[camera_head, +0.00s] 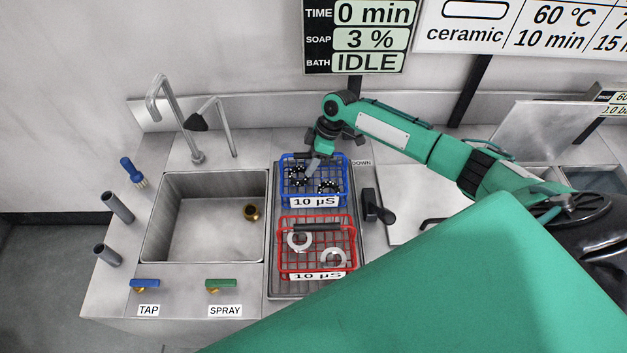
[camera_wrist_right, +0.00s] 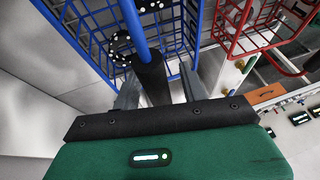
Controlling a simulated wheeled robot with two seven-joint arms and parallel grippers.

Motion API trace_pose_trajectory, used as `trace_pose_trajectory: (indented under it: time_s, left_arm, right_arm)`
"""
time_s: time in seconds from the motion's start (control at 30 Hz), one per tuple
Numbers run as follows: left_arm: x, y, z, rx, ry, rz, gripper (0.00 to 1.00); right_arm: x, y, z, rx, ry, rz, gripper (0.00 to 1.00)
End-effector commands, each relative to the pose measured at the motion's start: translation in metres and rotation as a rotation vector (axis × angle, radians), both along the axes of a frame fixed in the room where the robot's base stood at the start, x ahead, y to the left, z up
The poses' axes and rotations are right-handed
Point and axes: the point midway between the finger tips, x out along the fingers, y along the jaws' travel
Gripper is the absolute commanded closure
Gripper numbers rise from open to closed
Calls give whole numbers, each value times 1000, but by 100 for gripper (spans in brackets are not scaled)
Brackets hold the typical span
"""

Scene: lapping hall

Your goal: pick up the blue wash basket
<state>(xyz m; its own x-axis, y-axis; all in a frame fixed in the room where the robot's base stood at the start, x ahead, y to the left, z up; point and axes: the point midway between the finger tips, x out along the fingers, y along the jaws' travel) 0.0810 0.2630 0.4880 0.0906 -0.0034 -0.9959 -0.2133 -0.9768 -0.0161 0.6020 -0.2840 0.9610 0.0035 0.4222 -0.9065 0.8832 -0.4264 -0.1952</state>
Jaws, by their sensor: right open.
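The blue wash basket (camera_head: 345,190) is a wire basket with a "10 µS" label. It stands on the rack at the back, holding several black parts with white dots. My right gripper (camera_head: 314,162) is above its back part. In the right wrist view the basket (camera_wrist_right: 88,42) fills the upper left, and its handle's black grip (camera_wrist_right: 152,82) lies between the two fingers of my right gripper (camera_wrist_right: 160,88). The fingers are apart, one on each side of the grip. I cannot tell whether they touch it. My left gripper is not in view.
A red wire basket (camera_head: 354,250) with pale rings stands just in front, also labelled "10 µS". A sink (camera_head: 200,225) with a tall tap (camera_head: 165,110) is to the left. A black lever (camera_head: 374,207) stands close on the right. The display reads IDLE.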

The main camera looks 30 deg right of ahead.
Motion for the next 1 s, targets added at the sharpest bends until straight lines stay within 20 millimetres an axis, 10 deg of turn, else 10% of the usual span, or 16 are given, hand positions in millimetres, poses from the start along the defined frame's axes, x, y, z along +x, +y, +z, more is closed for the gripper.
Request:
trace_pose_trajectory:
  time_s: [0.3, 0.53, 1.0]
  left_arm:
    - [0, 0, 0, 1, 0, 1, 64]
    - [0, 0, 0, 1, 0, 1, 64]
    - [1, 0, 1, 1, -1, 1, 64]
  right_arm:
    - [0, 0, -1, 0, 0, 0, 57]
    - [0, 0, -1, 1, 0, 0, 100]
    - [1, 0, 4, 2, -3, 0, 100]
